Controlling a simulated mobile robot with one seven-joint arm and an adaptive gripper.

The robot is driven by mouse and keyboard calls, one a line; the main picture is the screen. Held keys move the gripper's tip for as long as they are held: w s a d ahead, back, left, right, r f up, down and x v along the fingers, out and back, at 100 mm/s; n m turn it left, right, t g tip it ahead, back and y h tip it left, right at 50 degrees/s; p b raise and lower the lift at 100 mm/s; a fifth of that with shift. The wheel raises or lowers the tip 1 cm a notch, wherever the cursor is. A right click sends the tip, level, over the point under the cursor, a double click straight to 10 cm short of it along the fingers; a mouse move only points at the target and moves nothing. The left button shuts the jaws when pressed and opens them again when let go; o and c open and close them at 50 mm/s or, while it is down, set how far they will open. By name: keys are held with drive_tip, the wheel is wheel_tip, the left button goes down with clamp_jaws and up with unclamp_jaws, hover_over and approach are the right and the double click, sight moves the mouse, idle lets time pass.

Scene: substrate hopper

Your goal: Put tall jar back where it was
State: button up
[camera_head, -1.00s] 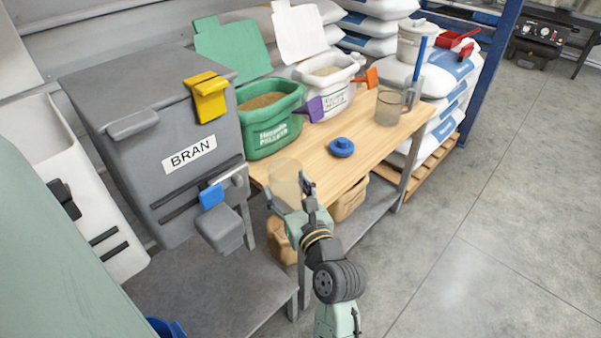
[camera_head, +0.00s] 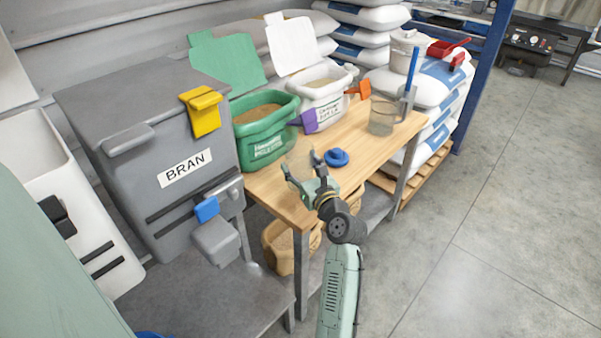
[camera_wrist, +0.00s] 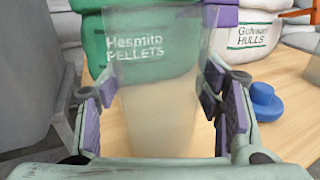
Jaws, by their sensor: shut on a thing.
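The tall jar (camera_wrist: 158,105) is clear, with pale contents in its lower part. It stands upright between the purple-padded fingers of my gripper (camera_wrist: 160,108) in the wrist view. In the head view my gripper (camera_head: 303,172) is shut on the jar (camera_head: 301,160), which is faint against the wood. It is over the near left part of the wooden table (camera_head: 276,186), in front of the green pellets tub (camera_head: 265,148). I cannot tell whether the jar's base touches the tabletop.
A blue lid-like piece (camera_head: 336,158) lies just right of my gripper. A white hulls tub (camera_head: 326,105) with a purple scoop (camera_head: 304,121) stands behind. A clear jug (camera_head: 382,116) is at the table's right end. The grey BRAN hopper (camera_head: 190,165) stands left.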

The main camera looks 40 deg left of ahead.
drive_tip(key=shift+f, duration=1.15)
drive_tip(key=shift+f, duration=0.2)
drive_tip(key=o, duration=1.4)
drive_tip(key=shift+r, duration=0.1)
